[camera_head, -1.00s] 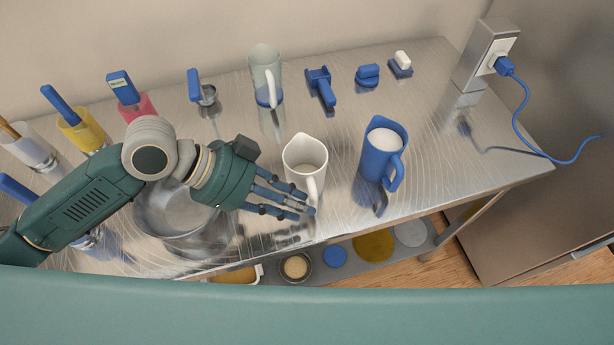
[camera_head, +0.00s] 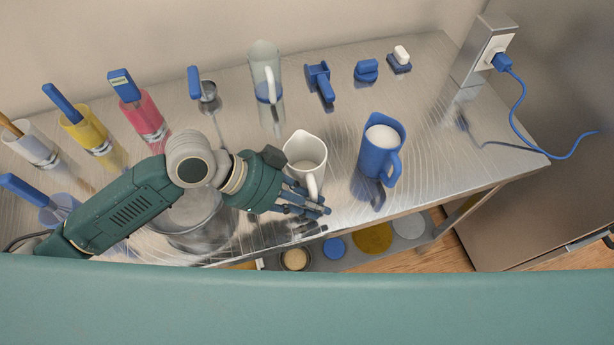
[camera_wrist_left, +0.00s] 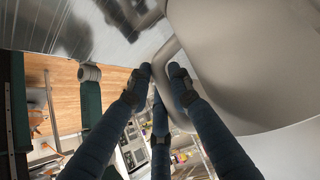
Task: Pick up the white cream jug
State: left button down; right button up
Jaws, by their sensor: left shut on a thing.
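The white cream jug (camera_head: 305,158) stands upright on the steel table, with pale contents visible inside and its handle toward the front. My left gripper (camera_head: 318,207) is at the front of the jug, its blue fingers shut on the handle. In the left wrist view the fingers (camera_wrist_left: 160,85) close around the jug's handle (camera_wrist_left: 172,52), and the jug's body (camera_wrist_left: 240,60) fills the right side. The jug appears to rest on the table. My right gripper is not in view.
A blue jug (camera_head: 382,150) with white contents stands close on the right. A clear jug (camera_head: 265,72) stands behind. A metal basin (camera_head: 190,218) is under my left arm. Coloured holders, such as a red one (camera_head: 144,118), stand at left.

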pick_arm(q)
jog(key=shift+r, duration=0.25)
jog(key=shift+r, duration=1.1)
notch_tip(320, 180, up, 17)
jog(key=b, duration=0.1)
jog(key=shift+r, duration=0.15)
dwell(0.4)
jog(key=c, duration=2.3)
grip_release()
grip_shut()
